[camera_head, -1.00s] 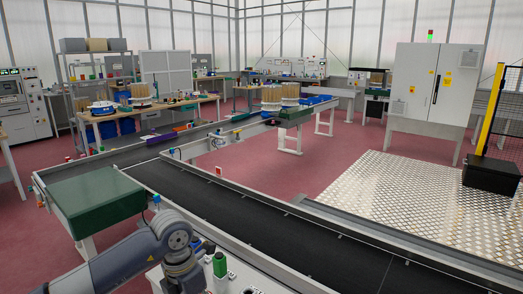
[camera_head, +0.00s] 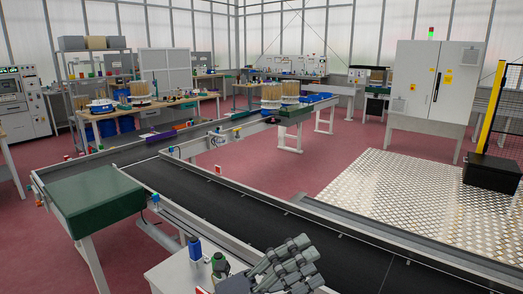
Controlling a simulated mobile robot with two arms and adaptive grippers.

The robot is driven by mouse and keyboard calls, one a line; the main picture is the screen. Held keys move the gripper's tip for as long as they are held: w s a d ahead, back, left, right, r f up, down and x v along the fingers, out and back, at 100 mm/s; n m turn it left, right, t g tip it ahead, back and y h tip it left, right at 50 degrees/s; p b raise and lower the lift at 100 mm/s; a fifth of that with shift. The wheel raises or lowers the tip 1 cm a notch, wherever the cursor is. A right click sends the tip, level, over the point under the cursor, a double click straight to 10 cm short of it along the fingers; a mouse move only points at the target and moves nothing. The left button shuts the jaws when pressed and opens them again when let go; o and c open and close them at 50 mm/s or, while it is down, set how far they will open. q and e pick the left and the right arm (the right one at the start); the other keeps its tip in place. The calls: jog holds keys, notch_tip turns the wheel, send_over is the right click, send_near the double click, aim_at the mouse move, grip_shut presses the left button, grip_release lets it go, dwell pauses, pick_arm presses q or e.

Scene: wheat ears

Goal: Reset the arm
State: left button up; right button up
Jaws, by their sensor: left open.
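My left gripper (camera_head: 306,258) shows at the bottom centre, just in front of the near black conveyor belt (camera_head: 225,200) in the picture. Its grey jointed fingers point up and to the right. They are open, and I see nothing held between them. Most of the left arm behind it is out of the picture. My right gripper is not in view.
A green block (camera_head: 95,200) sits at the conveyor's left end. Wheat bundles (camera_head: 271,96) stand farther back. The near belt looks clear.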

pick_arm(q)
jog(key=w+a+f+n+t+y, duration=0.2)
jog(key=w+a+n+t+y, duration=0.2)
jog(key=a+n+t+y, duration=0.55)
jog(key=w+a+f+n+t+y, duration=0.35)
jog(key=a+n+y, duration=0.2)
jog(key=n, duration=0.65)
jog(key=s+a+f+n+g+y, duration=0.3)
jog(key=a+f+n, duration=0.15)
jog(key=f, duration=0.25)
jog(key=s+a+f+n+g+y, duration=0.2)
jog(key=a+f+n+g+y, duration=0.1)
jog(key=a+f, duration=0.35)
jog(key=s+a+f+n+g, duration=0.15)
jog(key=s+f+g, duration=0.35)
jog(key=s+f, duration=0.5)
jog(key=s+f+n+g, duration=0.2)
jog(key=s+f+g, duration=0.4)
jog(key=s, duration=0.7)
notch_tip(320, 180, down, 24)
jog(key=s+a+f+g, duration=0.2)
jog(key=s+a+f, duration=0.1)
jog(key=s+f, duration=1.4)
jog(key=shift+s+a+f, duration=0.2)
jog(key=shift+s+f, duration=0.05)
jog(key=shift+s, duration=0.45)
